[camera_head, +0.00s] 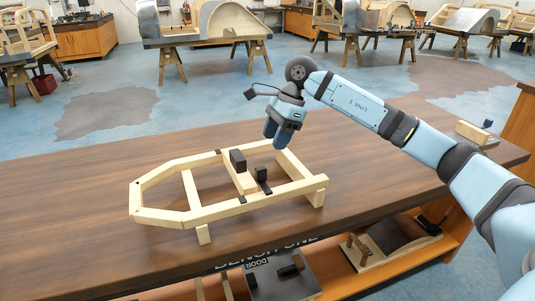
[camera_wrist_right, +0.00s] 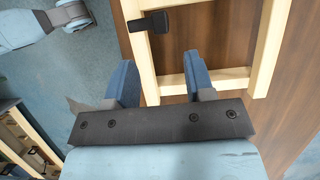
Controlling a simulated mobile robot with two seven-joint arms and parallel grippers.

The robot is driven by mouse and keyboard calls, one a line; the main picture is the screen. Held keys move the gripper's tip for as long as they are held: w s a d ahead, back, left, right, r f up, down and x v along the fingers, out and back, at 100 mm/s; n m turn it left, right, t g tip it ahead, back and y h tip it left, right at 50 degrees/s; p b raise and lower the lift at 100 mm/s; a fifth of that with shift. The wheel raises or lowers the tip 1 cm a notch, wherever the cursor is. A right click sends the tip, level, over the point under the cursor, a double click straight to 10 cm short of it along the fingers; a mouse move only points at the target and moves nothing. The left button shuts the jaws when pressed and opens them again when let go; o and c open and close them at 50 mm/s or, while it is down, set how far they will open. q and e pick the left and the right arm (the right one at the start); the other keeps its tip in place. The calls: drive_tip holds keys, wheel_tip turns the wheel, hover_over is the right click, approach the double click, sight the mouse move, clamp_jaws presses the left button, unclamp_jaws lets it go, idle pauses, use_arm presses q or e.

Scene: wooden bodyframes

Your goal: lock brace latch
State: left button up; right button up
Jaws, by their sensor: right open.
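A pale wooden frame (camera_head: 170,217) with a pointed left end lies on the bench, raised on short legs. A cross brace (camera_head: 238,180) spans its middle. A black block (camera_head: 238,161) stands on the brace, and a black latch-like piece (camera_head: 263,180) sits just right of it. I cannot tell whether it is locked. My right gripper (camera_head: 277,133) is above the frame's far right part, apart from the black pieces. In the right wrist view, its blue fingers (camera_wrist_right: 161,78) are spread with nothing held, and a black piece (camera_wrist_right: 149,22) lies on the wood ahead. My left gripper is not visible.
The dark wooden bench top (camera_head: 85,250) is clear left of the frame. A small wooden block (camera_head: 476,133) lies at the bench's right end. A shelf below holds several parts, including a dark panel (camera_head: 268,284). Other workbenches stand farther back.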

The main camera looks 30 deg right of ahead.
drive_tip(key=shift+v, duration=1.7)
